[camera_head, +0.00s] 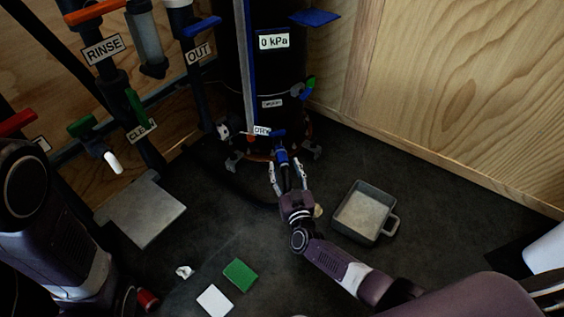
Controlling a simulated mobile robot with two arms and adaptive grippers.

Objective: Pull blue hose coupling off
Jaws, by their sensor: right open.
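The blue hose coupling (282,157) sits low on the front of the black tank, just below a blue-handled valve with a partly hidden label. My right gripper (286,172) is open, with one finger on each side of the dark piece directly below the coupling. I cannot tell whether the fingers touch it. A dark hose (245,197) runs along the floor to the left of the gripper. The lower end of the coupling is partly hidden by the gripper. My left arm (40,225) shows at the left edge, but its gripper is not visible.
The black tank (278,75) carries a "0 kPa" label. Pipes with coloured handles stand at the left. A grey pan (365,212) is right of my right gripper. A grey slab (140,211), green pad (240,274) and white pad (214,300) lie on the floor.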

